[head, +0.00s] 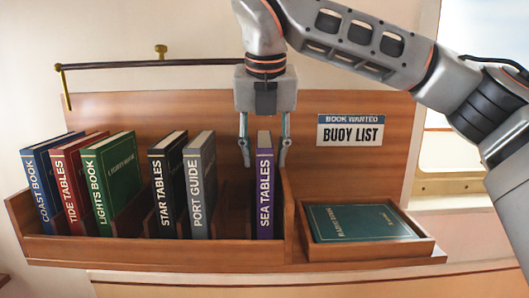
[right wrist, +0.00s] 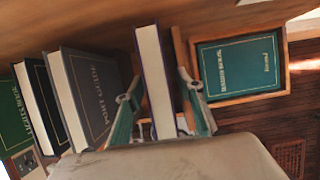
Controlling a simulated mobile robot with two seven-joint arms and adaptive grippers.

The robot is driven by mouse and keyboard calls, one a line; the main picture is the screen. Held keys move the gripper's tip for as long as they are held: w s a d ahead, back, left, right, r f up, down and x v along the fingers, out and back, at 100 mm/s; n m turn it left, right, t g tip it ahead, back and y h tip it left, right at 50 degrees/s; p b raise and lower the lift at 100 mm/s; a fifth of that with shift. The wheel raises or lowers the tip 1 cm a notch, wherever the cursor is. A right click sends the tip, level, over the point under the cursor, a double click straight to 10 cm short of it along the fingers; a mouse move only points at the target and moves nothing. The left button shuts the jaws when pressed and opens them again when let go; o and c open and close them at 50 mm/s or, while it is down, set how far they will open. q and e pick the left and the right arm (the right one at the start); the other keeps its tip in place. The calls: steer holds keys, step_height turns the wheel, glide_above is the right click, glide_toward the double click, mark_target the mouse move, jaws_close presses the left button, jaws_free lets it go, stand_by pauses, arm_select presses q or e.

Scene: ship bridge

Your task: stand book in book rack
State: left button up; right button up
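The wooden book rack (head: 150,250) holds several upright books. The purple-spined SEA TABLES book (head: 265,195) stands at its right end, against the end panel. It also shows in the right wrist view (right wrist: 155,80). My right gripper (head: 264,160) points down over this book, fingers open on either side of its top, with a visible gap to the book. A teal book (head: 360,223) lies flat in a shallow wooden tray (head: 370,250) right of the rack; its title is too small to read surely. A sign (head: 350,130) reads BOOK WANTED, BUOY LIST. My left gripper is out of view.
Left of SEA TABLES stand PORT GUIDE (head: 200,190), STAR TABLES (head: 167,195), LIGHTS BOOK (head: 110,185), TIDE TABLES (head: 72,190) and COAST BOOK (head: 45,190). A free gap lies between PORT GUIDE and SEA TABLES. A dark rail (head: 150,64) runs above the rack.

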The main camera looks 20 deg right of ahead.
steer(key=shift+r, duration=0.1)
steer(key=shift+r, duration=0.3)
steer(key=v, duration=1.1)
steer(key=shift+s+a+r, duration=0.1)
steer(key=shift+s+r, duration=0.05)
steer(key=shift+s, duration=0.1)
